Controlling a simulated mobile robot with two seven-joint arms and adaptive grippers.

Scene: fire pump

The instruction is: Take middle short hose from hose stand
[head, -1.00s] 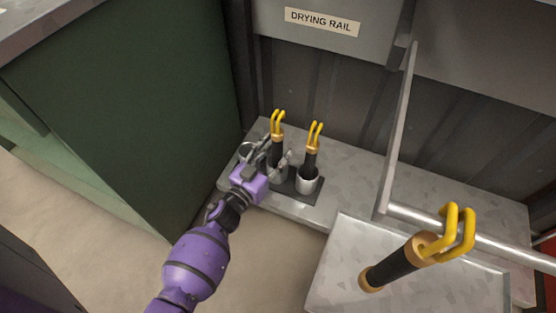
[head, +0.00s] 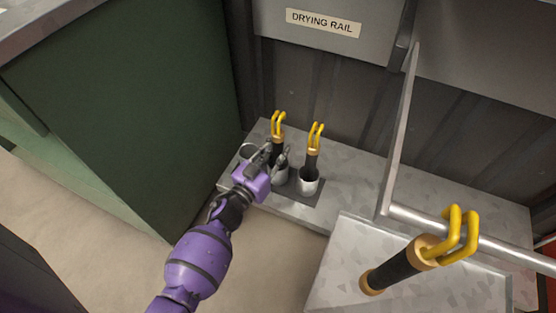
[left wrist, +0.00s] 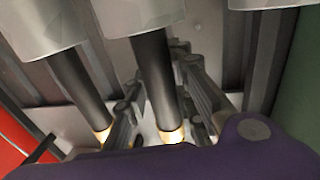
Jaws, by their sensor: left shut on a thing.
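The hose stand (head: 297,193) sits on a grey ledge and carries three metal cups in a row. The left cup (head: 249,150) looks empty. The middle short hose (head: 278,133), black with a brass collar and yellow loops, stands upright in the middle cup. A like hose (head: 312,163) stands in the right cup. My left gripper (head: 277,153) is shut on the middle hose above its cup. In the left wrist view its fingers flank the black middle hose (left wrist: 155,75), and the other hose (left wrist: 75,85) stands beside it, apart. My right gripper is not in view.
Another short hose (head: 405,262) lies over a grey box top (head: 345,250) in the right foreground. A slanted metal bar (head: 400,135) and a horizontal pipe (head: 500,243) stand to the right. A green cabinet (head: 120,110) is close on the left. A drying rail sign (head: 323,23) is above.

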